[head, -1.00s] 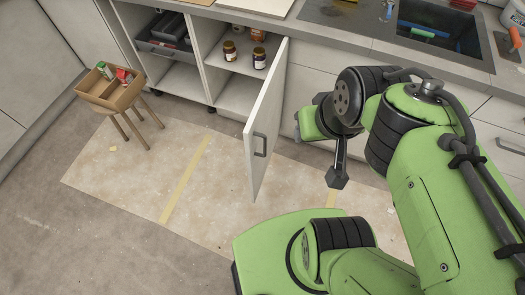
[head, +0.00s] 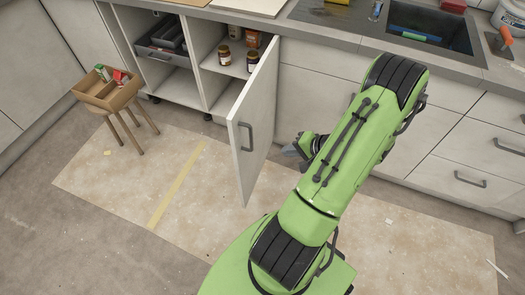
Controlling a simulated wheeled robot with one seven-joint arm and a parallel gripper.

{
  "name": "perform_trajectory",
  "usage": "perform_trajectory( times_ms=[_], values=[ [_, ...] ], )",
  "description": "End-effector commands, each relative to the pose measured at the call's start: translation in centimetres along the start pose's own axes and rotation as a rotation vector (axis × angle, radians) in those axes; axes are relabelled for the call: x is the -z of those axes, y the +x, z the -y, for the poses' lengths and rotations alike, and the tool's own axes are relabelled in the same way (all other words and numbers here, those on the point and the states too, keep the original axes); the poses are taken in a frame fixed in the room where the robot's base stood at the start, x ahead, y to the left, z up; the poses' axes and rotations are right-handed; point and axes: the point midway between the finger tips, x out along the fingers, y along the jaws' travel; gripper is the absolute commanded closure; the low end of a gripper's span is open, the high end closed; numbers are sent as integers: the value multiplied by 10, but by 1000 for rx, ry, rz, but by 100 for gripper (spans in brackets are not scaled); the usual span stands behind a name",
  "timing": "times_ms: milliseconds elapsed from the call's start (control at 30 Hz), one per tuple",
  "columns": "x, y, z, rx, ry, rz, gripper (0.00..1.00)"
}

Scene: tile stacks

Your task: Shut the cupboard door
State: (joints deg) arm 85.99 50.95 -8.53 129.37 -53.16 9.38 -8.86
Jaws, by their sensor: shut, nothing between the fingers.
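The white cupboard door (head: 256,115) stands open, swung out into the room, with a dark bar handle (head: 246,137) on its face near the free edge. The open cupboard (head: 226,70) behind it shows shelves with jars.
A stool with a wooden box (head: 108,93) of small items stands left of the cupboard. A pull-out drawer (head: 163,47) sits in the left compartment. A worktop with a sink (head: 432,30) runs above closed drawers.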

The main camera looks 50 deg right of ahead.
Motion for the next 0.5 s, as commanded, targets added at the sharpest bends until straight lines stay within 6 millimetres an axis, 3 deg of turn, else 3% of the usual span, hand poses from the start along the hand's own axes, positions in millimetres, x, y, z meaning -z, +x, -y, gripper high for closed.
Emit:
perform_trajectory(
  times_ms=[400,500],
  values=[
    [-2,93,-1,0,-5,8,100],
    [-2,106,13,-1,-8,6,100]
  ],
)
